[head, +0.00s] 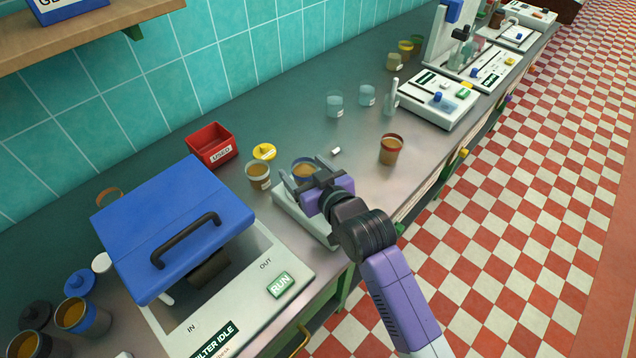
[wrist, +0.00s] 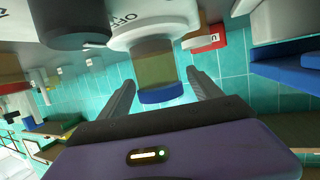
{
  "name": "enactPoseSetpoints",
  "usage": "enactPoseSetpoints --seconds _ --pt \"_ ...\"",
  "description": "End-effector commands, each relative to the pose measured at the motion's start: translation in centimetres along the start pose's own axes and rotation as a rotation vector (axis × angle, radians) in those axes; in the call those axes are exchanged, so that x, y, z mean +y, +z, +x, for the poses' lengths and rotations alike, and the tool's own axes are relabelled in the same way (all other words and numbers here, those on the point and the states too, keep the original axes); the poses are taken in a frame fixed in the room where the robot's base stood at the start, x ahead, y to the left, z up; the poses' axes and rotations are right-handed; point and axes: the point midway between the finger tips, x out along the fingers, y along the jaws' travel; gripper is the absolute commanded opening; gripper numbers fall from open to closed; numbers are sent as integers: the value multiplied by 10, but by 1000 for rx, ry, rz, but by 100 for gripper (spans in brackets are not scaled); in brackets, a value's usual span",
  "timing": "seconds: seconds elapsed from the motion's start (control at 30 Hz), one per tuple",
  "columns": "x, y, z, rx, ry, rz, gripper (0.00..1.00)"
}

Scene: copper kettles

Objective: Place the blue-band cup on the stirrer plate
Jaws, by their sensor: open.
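The blue-band cup (head: 303,167), with brownish contents, stands upright on a white device that looks like the stirrer plate (head: 290,212). In the wrist view, which looks inverted, the cup (wrist: 155,68) shows its blue band, and its base meets the round white top (wrist: 145,35) marked OFF. My gripper (head: 303,182) is open, with one finger to each side of the cup. In the wrist view the fingers of my gripper (wrist: 158,80) show gaps to the cup. My gripper hides part of the plate in the head view.
A blue-lidded machine (head: 175,225) stands close on the left. A cup (head: 258,176), a yellow lid (head: 264,151) and a red USED bin (head: 211,148) are behind. A red-banded cup (head: 391,150) stands to the right. Another bluish-banded cup (head: 83,316) is front left.

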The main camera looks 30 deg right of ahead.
Motion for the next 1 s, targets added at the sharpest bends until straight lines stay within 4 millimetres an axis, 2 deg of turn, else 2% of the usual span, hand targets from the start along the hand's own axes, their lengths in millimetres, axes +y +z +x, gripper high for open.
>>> enactPoseSetpoints --seconds 0.2,0.4,0.6,0.83,0.93,1.0 --pt "0 2 -47 0 0 0 74" --pt "0 1 -78 0 0 0 74" --pt "0 0 -91 0 0 0 74" --pt "0 0 -92 -1 0 0 74" --pt "0 8 -98 -3 1 1 74" --pt "-1 20 -109 -6 4 3 74"
